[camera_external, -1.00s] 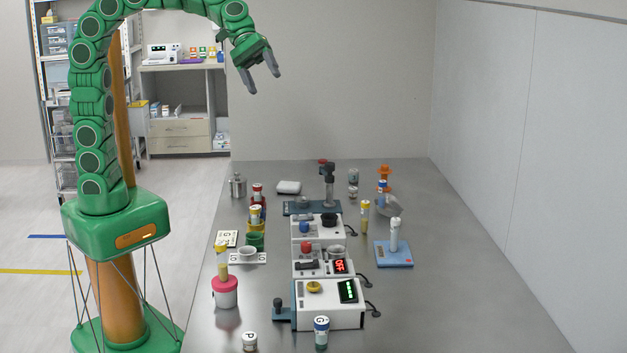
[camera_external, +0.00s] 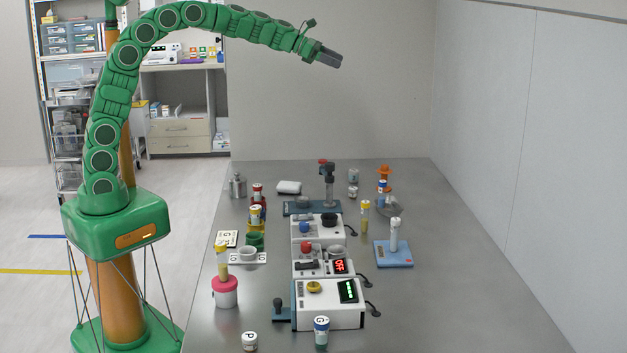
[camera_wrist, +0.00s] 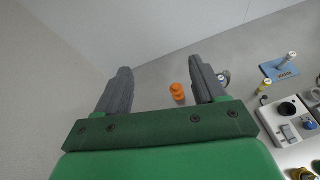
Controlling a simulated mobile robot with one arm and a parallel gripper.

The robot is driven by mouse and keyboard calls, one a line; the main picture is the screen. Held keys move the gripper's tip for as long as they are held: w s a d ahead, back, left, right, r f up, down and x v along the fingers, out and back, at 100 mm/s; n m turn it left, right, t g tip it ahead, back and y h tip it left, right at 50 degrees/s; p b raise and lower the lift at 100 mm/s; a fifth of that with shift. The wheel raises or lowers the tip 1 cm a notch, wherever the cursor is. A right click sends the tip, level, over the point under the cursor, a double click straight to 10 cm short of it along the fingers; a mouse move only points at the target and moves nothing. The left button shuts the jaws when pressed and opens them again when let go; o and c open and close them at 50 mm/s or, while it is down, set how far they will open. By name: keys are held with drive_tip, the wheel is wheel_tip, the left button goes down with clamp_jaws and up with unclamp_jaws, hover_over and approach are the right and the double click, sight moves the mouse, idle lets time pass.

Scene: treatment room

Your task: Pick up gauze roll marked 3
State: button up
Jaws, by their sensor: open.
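I cannot read a mark 3 on anything in these frames, so I cannot tell which item is the gauze roll marked 3. Small whitish cylinders (camera_external: 353,191) stand at the back of the metal table, too small to read. My gripper (camera_external: 330,60) is high above the far end of the table, apart from everything on it. In the wrist view my gripper (camera_wrist: 160,65) has its two grey fingers spread with nothing held between them.
White devices (camera_external: 327,318) stand in a row mid-table. A blue scale (camera_external: 394,259) with a white-capped tube is to their right. A pink-lidded jar (camera_external: 226,293) and cups stand left. A jar marked P (camera_external: 250,341) is in front. The table's right side (camera_external: 470,270) is clear.

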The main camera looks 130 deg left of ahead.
drive_tip(key=s+a+f+n+g+y, duration=0.1)
drive_tip(key=s+a+n+y, duration=0.15)
drive_tip(key=s+a, duration=0.25)
drive_tip(key=h, duration=0.1)
approach(349, 181)
drive_tip(key=shift+w+a+r, duration=0.3)
drive_tip(key=shift+a+r, duration=0.05)
drive_tip(key=shift+a, duration=0.2)
drive_tip(key=shift+w+a+r, duration=0.25)
drive_tip(key=shift+a+r, duration=0.15)
drive_tip(key=shift+a, duration=0.2)
drive_tip(key=shift+w+a+f, duration=0.35)
drive_tip(key=shift+w+f, duration=0.05)
drive_tip(key=shift+w, duration=0.05)
drive_tip(key=shift+x, duration=2.6)
drive_tip(key=shift+w+a+f, duration=0.25)
drive_tip(key=shift+w+a, duration=0.15)
drive_tip(key=shift+a, duration=0.05)
drive_tip(key=shift+c, duration=0.3)
drive_tip(key=c, duration=1.1)
drive_tip(key=shift+o, duration=0.2)
drive_tip(key=shift+r, duration=0.15)
